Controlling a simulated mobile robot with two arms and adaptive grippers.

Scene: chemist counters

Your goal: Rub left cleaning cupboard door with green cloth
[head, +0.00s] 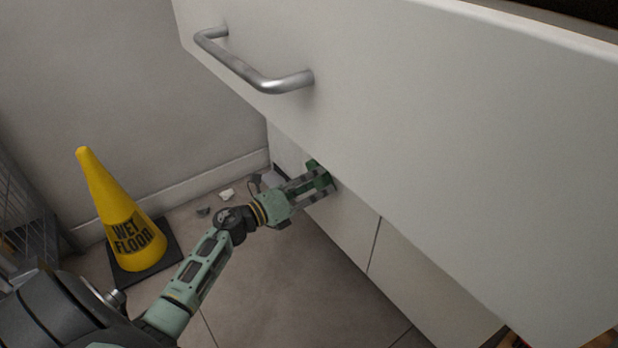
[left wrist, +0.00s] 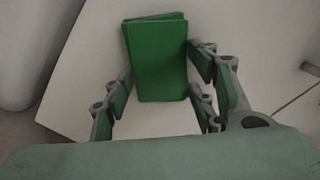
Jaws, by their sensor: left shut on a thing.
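The left cleaning cupboard door (head: 345,228) is a plain white panel low under a jutting white drawer front, which hides its upper part. My left gripper (head: 318,180) is at this door, partly under the drawer front's lower edge. It is shut on the green cloth (head: 313,166). In the left wrist view the cloth (left wrist: 157,62) is a folded green rectangle at the fingers (left wrist: 160,95), with the pale door panel (left wrist: 85,75) behind it. Whether the cloth touches the door is unclear. My right gripper is not in view.
The drawer front (head: 430,130) with its metal handle (head: 250,72) overhangs the workspace. A yellow wet floor cone (head: 125,220) stands at left beside a wire rack (head: 28,220). Small debris (head: 227,194) lies by the wall. Floor in front of the doors is clear.

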